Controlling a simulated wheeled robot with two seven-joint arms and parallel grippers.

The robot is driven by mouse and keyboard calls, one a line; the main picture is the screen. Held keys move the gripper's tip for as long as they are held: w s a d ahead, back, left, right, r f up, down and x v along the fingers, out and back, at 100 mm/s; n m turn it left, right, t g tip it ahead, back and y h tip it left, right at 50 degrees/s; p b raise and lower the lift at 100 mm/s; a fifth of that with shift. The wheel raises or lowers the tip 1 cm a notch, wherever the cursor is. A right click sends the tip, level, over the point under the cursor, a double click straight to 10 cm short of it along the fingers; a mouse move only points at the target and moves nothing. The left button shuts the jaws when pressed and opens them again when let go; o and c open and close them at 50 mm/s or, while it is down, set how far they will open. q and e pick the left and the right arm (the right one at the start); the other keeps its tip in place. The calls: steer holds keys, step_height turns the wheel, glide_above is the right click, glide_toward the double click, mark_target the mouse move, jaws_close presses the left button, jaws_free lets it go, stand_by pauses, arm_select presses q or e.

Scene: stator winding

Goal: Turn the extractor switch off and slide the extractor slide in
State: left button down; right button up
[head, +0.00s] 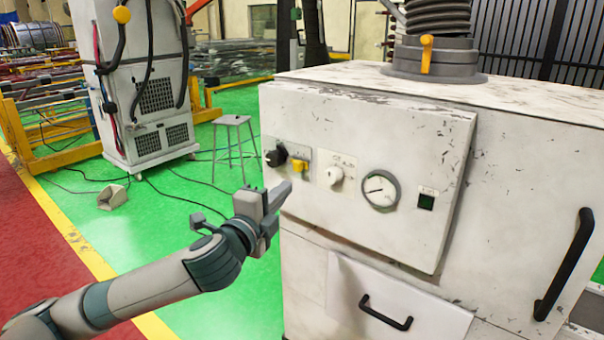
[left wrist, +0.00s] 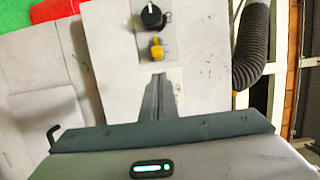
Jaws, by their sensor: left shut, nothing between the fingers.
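The extractor cabinet (head: 370,170) is a worn white box with a control panel. A black rotary knob (head: 275,156) and a yellow switch (head: 299,166) sit at the panel's left end. The left wrist view also shows the black knob (left wrist: 152,16) with a white mark, and the yellow switch (left wrist: 156,48) below it. An orange slide handle (head: 427,54) stands upright on the grey duct collar on top. My left gripper (head: 284,193) is shut and empty, just below the yellow switch; its fingertips (left wrist: 159,78) point toward it. Contact is not visible. My right gripper is not in view.
The panel also carries a white knob (head: 335,176), a round gauge (head: 379,191) and a dark green indicator (head: 426,201). Black handles (head: 385,313) and (head: 565,264) stick out from the cabinet. A stool (head: 235,140) stands behind; the green floor on the left is mostly open.

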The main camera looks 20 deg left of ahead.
mark_target(297, 167)
arm_select(q)
steer(key=shift+w, duration=0.1)
steer(key=shift+w+d+p, duration=0.15)
steer(key=shift+w+p, duration=0.4)
steer(key=shift+w, duration=1.1)
steer(key=shift+w+d+p, duration=0.2)
steer(key=shift+w+p, duration=0.4)
steer(key=shift+w, duration=1.05)
steer(key=shift+w+d+p, duration=0.15)
steer(key=shift+w+p, duration=0.4)
steer(key=shift+w, duration=1.1)
steer(key=shift+w+a, duration=0.2)
steer(key=shift+a, duration=0.3)
steer(key=shift+w+a, duration=0.15)
steer(key=shift+a, duration=0.35)
